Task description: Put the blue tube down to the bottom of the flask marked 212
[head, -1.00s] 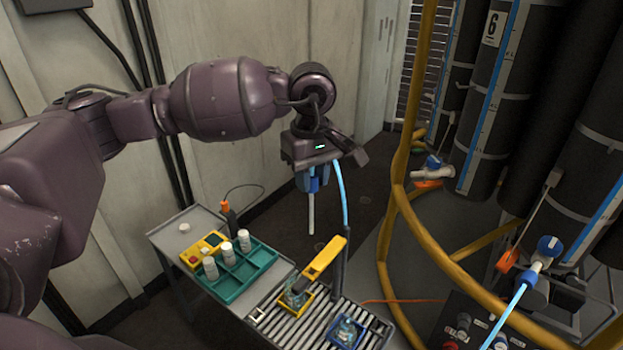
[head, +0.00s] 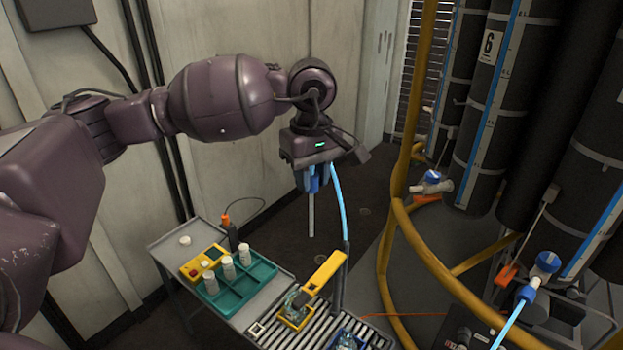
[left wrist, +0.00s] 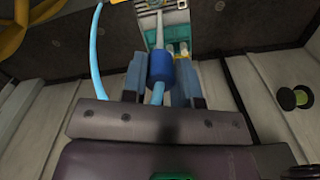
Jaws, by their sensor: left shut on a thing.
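My left gripper (head: 312,184) is shut on the blue tube's dark blue grip, with a pale straight pipe (head: 311,222) pointing down below it. The light blue tube (head: 338,200) runs from the gripper down to a dark post by the cart. In the left wrist view the blue grip (left wrist: 160,69) sits between both fingers. One glass flask (head: 294,300) stands in a yellow holder on the rollers, under a yellow arm. Another flask (head: 346,340) stands in a blue holder nearer the bottom edge. The pipe end is in the air, above and apart from both flasks. No number is readable on either flask. My right gripper is out of view.
A teal tray (head: 262,271) with several white bottles is on the grey cart. A yellow box (head: 204,262) is beside it. The yellow arm (head: 325,272) rises over the rollers. Yellow rails (head: 400,200) and black cylinders stand at the right.

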